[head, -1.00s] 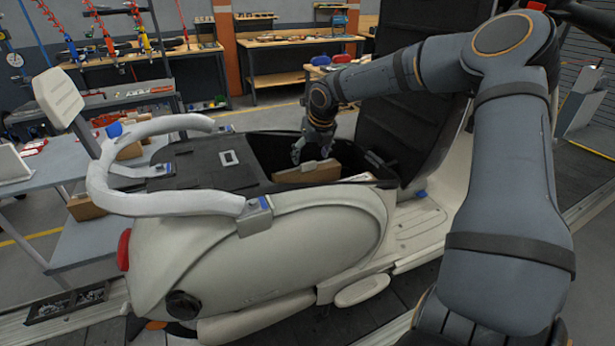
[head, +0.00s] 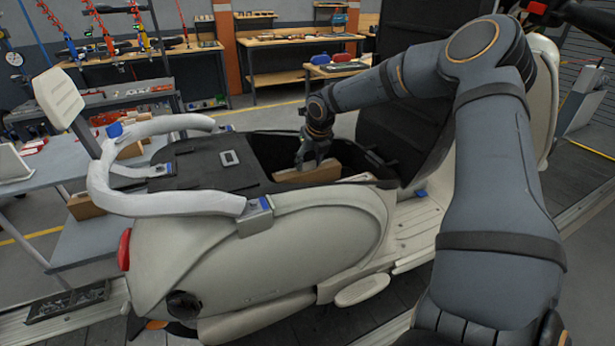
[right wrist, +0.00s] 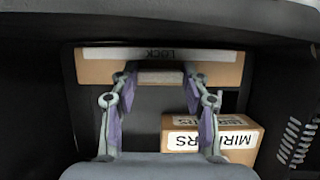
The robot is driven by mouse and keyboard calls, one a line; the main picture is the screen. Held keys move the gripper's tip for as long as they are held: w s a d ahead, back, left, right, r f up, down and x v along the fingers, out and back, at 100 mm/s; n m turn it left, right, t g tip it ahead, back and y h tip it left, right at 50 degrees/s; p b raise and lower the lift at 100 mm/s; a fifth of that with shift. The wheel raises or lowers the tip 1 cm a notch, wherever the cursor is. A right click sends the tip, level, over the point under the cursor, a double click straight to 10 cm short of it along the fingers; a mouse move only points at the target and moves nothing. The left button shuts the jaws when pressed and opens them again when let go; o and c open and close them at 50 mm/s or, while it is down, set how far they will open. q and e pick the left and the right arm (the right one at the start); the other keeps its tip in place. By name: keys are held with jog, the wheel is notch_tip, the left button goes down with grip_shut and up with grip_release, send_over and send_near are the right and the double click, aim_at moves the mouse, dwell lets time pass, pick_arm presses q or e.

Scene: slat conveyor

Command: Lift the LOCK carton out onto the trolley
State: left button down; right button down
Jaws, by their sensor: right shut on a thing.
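The LOCK carton (head: 308,174) is a brown cardboard box inside the scooter's open under-seat compartment. In the right wrist view its label LOCK reads upside down on the carton (right wrist: 225,70), at the far wall. My right gripper (head: 313,160) reaches down into the compartment from above. In the right wrist view my right gripper (right wrist: 158,78) is shut on a small raised block at the near side of the LOCK carton. A grey trolley (head: 50,178) with two levels stands at the left, past the scooter's tail. My left gripper is out of view.
A MIRRORS carton (right wrist: 235,148) sits in the same compartment, right of the fingers. The compartment's dark walls (right wrist: 85,120) are close around. The white-wrapped grab rail (head: 170,203) and a black panel (head: 205,165) lie between compartment and trolley. Brown boxes stand on the trolley.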

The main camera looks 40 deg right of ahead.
notch_tip(320, 180, up, 28)
jog(key=p, duration=0.6)
dwell(0.4)
